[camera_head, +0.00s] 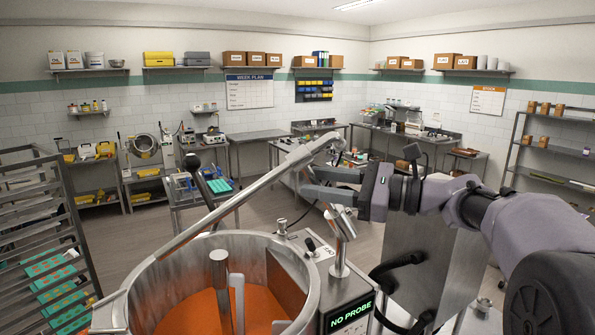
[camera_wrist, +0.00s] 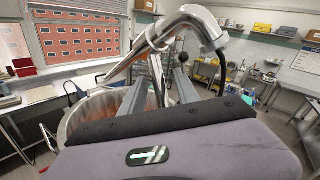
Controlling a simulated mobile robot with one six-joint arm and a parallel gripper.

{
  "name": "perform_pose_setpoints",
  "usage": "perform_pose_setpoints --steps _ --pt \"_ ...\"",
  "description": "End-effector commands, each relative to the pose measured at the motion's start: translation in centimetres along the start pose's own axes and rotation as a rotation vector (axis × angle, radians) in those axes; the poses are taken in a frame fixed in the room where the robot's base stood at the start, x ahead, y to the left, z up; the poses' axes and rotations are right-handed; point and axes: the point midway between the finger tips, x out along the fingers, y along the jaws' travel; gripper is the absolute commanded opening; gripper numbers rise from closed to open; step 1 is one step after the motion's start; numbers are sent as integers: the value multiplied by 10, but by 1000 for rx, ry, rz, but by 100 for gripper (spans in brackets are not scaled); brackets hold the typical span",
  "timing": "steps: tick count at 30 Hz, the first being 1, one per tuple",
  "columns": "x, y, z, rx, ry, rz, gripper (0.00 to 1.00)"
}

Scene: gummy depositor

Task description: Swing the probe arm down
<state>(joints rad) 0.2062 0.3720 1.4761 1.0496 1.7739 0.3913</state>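The probe arm appears to be the long metal bar (camera_head: 235,202) slanting up over the kettle (camera_head: 290,262). In the wrist view the metal arm (camera_wrist: 150,45) rises to a bent elbow with a dark cable hanging from it. My gripper (camera_head: 306,180) is beside the bar's raised upper end, above the kettle's right rim. In the wrist view its two fingers (camera_wrist: 163,78) stand apart, with the metal arm crossing beyond their tips. I cannot tell whether they touch it. A chrome post (camera_head: 341,250) stands below the gripper. A display (camera_head: 350,313) reads NO PROBE in green.
The kettle holds an orange mass (camera_head: 195,312) and upright metal rods. A dark-knobbed lever (camera_head: 205,190) rises behind its rim. A tray rack (camera_head: 45,240) stands at left. Benches and shelves line the far walls. Open floor (camera_head: 270,210) lies behind the kettle.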

Motion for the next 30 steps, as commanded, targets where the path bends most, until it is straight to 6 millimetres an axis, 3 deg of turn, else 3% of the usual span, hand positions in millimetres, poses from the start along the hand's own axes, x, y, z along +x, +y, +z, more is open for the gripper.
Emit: perform_pose_setpoints --steps 3,7,17,18,24,30 --pt "24 0 2 0 -1 2 38" --pt "40 0 2 0 -1 1 38" --pt "47 0 0 -1 1 0 38" --pt "47 0 0 -1 1 0 36" --pt "47 0 0 -1 1 0 0" --pt "47 0 0 0 1 0 0"
